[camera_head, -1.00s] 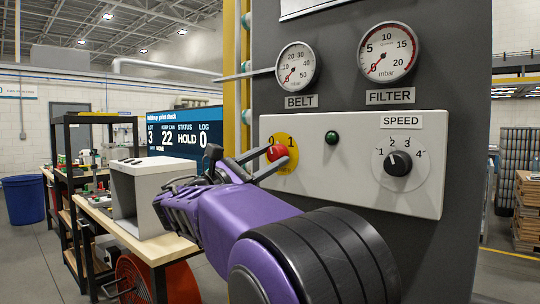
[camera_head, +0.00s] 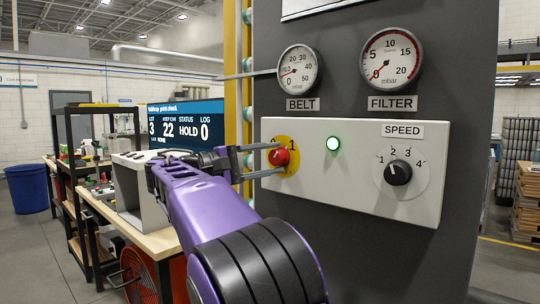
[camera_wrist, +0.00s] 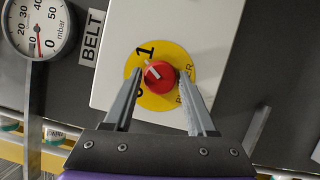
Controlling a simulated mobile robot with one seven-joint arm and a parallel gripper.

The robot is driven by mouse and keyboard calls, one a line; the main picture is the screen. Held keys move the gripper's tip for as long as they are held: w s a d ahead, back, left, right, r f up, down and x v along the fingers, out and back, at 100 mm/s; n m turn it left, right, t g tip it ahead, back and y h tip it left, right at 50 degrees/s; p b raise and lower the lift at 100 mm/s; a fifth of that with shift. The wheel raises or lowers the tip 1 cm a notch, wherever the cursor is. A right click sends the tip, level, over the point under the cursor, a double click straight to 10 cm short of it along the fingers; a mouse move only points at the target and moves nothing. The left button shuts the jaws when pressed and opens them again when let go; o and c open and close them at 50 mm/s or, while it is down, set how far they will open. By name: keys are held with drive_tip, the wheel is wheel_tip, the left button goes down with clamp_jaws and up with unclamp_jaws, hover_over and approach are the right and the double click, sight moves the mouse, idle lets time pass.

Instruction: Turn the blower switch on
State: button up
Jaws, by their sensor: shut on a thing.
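The blower switch is a red knob (camera_head: 279,157) on a yellow round plate (camera_head: 290,170) marked 0 and 1, at the left of the pale control panel. It also shows in the wrist view (camera_wrist: 161,77), where its white mark points up and left, toward the 1. My gripper (camera_head: 276,159) is shut on the knob, one finger on each side. A green lamp (camera_head: 333,144) right of the switch is lit.
The speed dial (camera_head: 398,172) is at the panel's right. The belt gauge (camera_head: 299,71) and filter gauge (camera_head: 391,59) are above. A workbench (camera_head: 150,240) with a grey box (camera_head: 130,200) stands at the left.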

drive_tip(key=shift+m+y, duration=0.4)
drive_tip(key=shift+m, duration=0.5)
drive_tip(key=o, duration=1.2)
drive_tip(key=shift+g, duration=0.4)
drive_tip(key=p+v, duration=0.4)
drive_tip(key=v, duration=1.3)
drive_tip(key=shift+s+a+f, duration=0.1)
drive_tip(key=shift+s+a, duration=0.05)
drive_tip(key=shift+a, duration=0.05)
